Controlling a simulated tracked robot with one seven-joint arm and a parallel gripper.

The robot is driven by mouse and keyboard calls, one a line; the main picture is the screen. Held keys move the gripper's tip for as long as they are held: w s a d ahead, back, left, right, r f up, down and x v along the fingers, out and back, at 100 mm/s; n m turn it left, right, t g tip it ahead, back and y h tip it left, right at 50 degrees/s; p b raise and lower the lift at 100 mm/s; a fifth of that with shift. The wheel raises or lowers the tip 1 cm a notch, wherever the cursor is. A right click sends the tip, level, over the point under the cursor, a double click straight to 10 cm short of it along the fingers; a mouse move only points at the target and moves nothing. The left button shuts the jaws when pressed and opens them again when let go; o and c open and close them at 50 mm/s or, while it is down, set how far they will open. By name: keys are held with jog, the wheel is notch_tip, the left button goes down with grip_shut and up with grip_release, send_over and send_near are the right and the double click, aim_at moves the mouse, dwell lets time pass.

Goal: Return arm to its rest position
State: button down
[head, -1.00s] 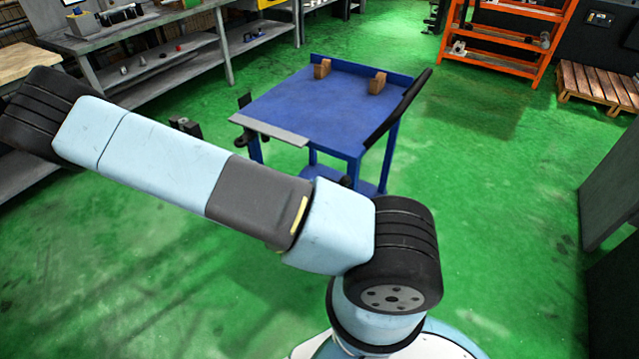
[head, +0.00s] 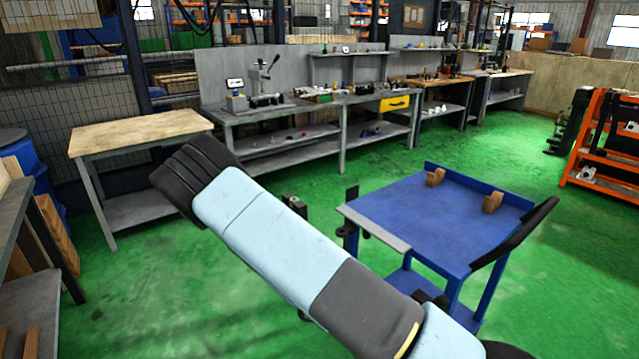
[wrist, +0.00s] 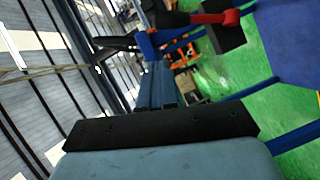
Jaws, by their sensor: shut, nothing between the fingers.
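My arm crosses the lower middle of the head view, slanting up and left to a black ribbed joint. The forearm beyond that joint is largely hidden, and I cannot make out my gripper there for certain. In the wrist view, my gripper (wrist: 157,72) shows as two narrow grey-blue fingers side by side above a wide black bar. They are shut with nothing visible between them. The blue cart (head: 425,215) stands just beyond my arm in the head view, and part of a blue surface shows at the right of the wrist view.
Two brown blocks (head: 435,177) (head: 493,202) sit on the cart. A wood-topped table (head: 140,131) stands left, and grey workbenches (head: 300,108) line the back. An orange rack (head: 602,150) is at right. Green floor (head: 215,290) is open at lower left.

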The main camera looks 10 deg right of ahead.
jog(key=s+a+r+m+g+y, duration=0.1)
jog(key=s+r+y, duration=0.1)
jog(key=r+y, duration=0.65)
jog(key=s+r+g+y, duration=0.2)
jog(key=s+r+y, duration=0.15)
jog(key=r, duration=1.05)
jog(key=s+r+n+t+y, duration=0.1)
jog(key=s+r+t+y, duration=0.1)
jog(key=s+r, duration=0.3)
jog(key=s+r+n+t+y, duration=0.2)
jog(key=s+r+t, duration=0.3)
jog(key=r, duration=0.8)
jog(key=shift+s, duration=0.4)
